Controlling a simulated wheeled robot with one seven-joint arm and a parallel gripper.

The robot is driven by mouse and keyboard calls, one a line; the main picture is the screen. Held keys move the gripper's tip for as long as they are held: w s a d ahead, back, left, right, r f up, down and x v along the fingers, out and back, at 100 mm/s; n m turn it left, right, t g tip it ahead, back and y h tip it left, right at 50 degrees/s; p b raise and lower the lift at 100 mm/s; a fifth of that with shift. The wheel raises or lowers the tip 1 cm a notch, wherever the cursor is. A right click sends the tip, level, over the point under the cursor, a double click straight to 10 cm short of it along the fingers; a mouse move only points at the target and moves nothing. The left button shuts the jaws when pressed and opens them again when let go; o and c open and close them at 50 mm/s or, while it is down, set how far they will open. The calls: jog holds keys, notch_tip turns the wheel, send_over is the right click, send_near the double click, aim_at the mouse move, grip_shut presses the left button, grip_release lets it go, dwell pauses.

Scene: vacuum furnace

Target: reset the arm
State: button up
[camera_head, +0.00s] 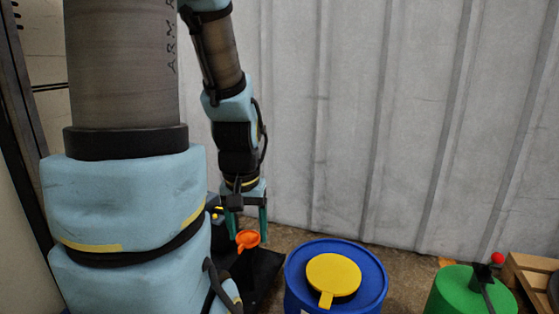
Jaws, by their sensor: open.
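My arm fills the left side of the head view and reaches up, over and back down in the middle left. My gripper (249,222) hangs pointing down at its end, with two green fingers apart. An orange spoon-like object (247,239) shows just below and between the fingers. It does not look gripped, though whether it touches a finger I cannot tell.
A blue drum (375,283) with a yellow lid (333,275) stands right of my gripper. A green container (466,297) with a red knob (497,258) stands farther right beside a wooden pallet (530,270). A black surface (265,268) lies below the gripper. A corrugated wall (400,120) closes the back.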

notch_tip(320, 180, up, 30)
jog(key=p, duration=2.8)
jog(key=shift+r+p, duration=0.15)
jog(key=shift+p, duration=0.15)
